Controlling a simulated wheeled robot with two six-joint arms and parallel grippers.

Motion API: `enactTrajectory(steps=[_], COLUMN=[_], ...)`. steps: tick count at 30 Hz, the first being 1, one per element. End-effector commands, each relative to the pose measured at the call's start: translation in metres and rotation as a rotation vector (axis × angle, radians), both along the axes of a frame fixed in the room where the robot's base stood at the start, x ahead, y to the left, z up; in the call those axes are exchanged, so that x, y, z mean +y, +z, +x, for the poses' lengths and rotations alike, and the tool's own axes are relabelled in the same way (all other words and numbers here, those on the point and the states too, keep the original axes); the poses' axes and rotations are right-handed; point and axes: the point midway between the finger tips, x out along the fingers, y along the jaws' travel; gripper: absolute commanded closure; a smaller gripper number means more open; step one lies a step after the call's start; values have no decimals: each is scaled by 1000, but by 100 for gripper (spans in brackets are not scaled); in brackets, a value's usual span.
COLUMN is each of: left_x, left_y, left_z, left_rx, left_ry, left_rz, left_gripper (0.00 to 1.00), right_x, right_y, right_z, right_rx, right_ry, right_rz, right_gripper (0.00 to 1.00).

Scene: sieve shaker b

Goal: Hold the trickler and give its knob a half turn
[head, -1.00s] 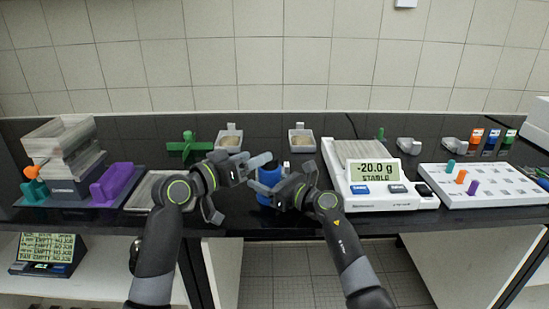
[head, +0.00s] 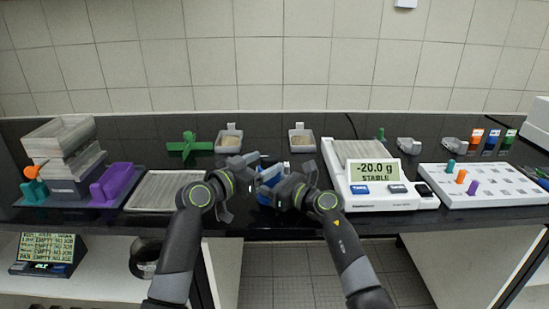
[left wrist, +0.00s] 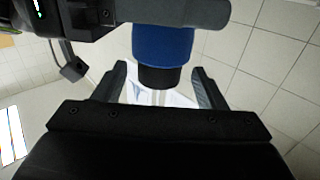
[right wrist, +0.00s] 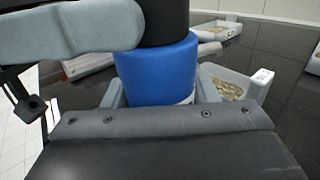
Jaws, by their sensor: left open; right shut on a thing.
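The trickler shows in the head view as a blue body (head: 265,192) near the table's front edge, partly hidden by my grippers. My right gripper (head: 278,186) is shut on this blue body, with one finger on each side in the right wrist view (right wrist: 158,84). The trickler's black knob (left wrist: 159,77) shows in the left wrist view, at the end of the blue body (left wrist: 163,45). My left gripper (head: 256,172) is open at the knob. Its fingers stand on either side of the knob, with visible gaps to both.
Two small trays with grainy contents (head: 229,140) (head: 301,140) stand behind. A balance (head: 390,203) reading -20.0 g and a white rack (head: 500,190) with coloured pegs stand right. A flat tray (head: 165,192), purple holder (head: 117,183) and stacked sieves (head: 65,140) stand left.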

Motion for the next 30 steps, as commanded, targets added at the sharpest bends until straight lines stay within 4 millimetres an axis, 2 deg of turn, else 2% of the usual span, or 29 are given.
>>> enactTrajectory(steps=[3,9,23,30], left_x=[-14,-27,-32,-32], left_y=[1,0,0,0], left_z=[12,26,31,31], left_rx=[1,1,-1,0], left_ry=[-2,-1,0,0], left_rz=[1,-1,1,0], left_gripper=[35,35,35,65], right_x=[0,0,0,0], right_y=[-1,-1,-1,-1], right_z=[0,0,0,0], right_rx=[1,1,1,1], right_ry=[0,0,0,0], right_rz=[0,0,0,0], right_gripper=[86,86,86,86])
